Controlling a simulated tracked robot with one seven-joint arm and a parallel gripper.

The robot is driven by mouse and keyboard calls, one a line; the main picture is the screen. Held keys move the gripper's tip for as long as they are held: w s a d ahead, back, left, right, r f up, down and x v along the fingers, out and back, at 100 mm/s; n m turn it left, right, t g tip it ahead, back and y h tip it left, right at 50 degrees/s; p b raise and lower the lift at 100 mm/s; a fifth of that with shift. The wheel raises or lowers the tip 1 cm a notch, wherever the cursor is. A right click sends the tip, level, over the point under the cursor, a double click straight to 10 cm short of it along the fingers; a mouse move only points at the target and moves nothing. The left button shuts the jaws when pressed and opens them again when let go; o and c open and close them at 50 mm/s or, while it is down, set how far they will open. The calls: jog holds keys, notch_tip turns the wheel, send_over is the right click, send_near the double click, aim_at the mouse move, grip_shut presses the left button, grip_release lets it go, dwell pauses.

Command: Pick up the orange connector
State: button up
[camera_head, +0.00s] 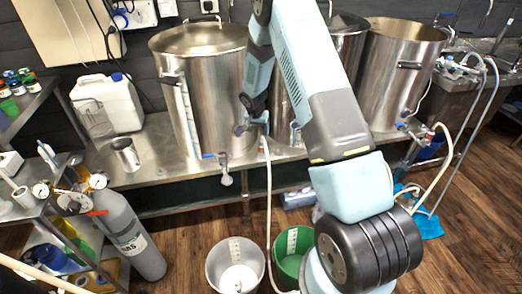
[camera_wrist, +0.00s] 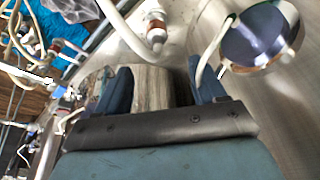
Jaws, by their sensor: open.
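A rust-orange connector (camera_wrist: 155,20) with a silver end joins a pale hose at the top middle of the wrist view. It lies beyond my fingertips, apart from them. My gripper (camera_wrist: 160,78) is open, with its two dark blue fingers spread and nothing held between them. A smaller reddish fitting (camera_wrist: 57,46) shows at the left of the wrist view. In the head view, an orange-red fitting (camera_head: 429,137) sits on the hose by the right kettle. I cannot tell which of these fittings matches the close one. My fingertips are hard to make out in the head view.
Steel kettles (camera_head: 205,80) stand on a steel bench (camera_head: 160,178), with valves and hoses in front. A white jug (camera_head: 108,103) and a steel cup (camera_head: 126,155) stand at left. Below are a grey gas cylinder (camera_head: 128,235), a white bucket (camera_head: 222,250) and a green bucket (camera_head: 290,262).

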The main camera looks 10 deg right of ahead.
aim_at(262, 145)
jog(key=x, duration=0.8)
jog(key=shift+d+f, duration=0.1)
jog(key=shift+f, duration=0.15)
jog(key=shift+d+x, duration=0.15)
jog(key=shift+x, duration=1.2)
jog(key=shift+d+x, duration=0.1)
jog(key=shift+x, duration=1.3)
jog(key=c, duration=1.2)
